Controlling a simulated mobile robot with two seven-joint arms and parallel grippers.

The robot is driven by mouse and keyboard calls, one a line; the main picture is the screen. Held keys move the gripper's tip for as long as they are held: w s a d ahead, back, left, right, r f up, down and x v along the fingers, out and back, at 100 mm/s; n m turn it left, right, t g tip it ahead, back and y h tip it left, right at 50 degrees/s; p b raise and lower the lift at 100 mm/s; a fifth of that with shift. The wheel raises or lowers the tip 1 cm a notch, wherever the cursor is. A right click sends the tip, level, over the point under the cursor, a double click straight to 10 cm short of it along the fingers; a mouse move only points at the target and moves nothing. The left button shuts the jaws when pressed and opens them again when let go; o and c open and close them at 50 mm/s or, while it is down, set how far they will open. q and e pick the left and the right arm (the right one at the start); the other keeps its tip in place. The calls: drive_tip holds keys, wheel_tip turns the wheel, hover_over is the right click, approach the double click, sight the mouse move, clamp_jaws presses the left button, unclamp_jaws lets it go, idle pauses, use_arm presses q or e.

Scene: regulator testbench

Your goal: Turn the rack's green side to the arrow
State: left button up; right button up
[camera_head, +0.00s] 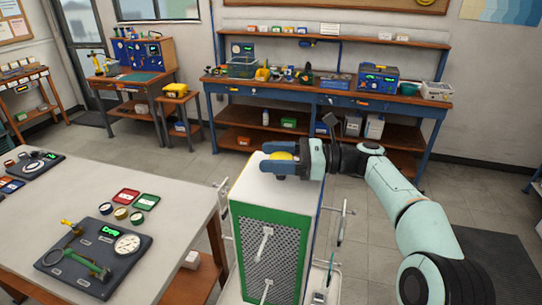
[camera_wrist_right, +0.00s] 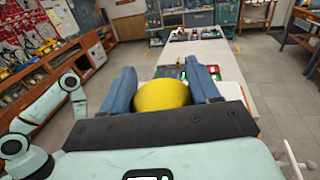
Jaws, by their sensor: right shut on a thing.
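The rack (camera_head: 265,255) is a tall box with a white top, standing to the right of the white table in the head view. Its green-framed perforated side faces my head camera, with pale handles on it. A yellow knob (camera_head: 281,156) is on the rack's top. My right gripper (camera_head: 275,165) is shut on this knob from the right. In the right wrist view the yellow knob (camera_wrist_right: 160,94) fills the space between the blue fingers of the gripper (camera_wrist_right: 160,75). The arrow does not show clearly in either view. My left gripper is not in view.
The white table (camera_head: 175,185) at left carries a dark panel (camera_head: 95,258) with a gauge, coloured trays and small discs. A long workbench (camera_head: 330,95) with instruments stands at the back. Hooks and hanging tools flank the rack's right side. Grey floor is free around it.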

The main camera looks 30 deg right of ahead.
drive_tip(key=o, duration=1.4)
drive_tip(key=v, duration=1.3)
drive_tip(key=shift+p, duration=0.4)
drive_tip(key=shift+s+d, duration=0.1)
drive_tip(key=shift+d, duration=0.05)
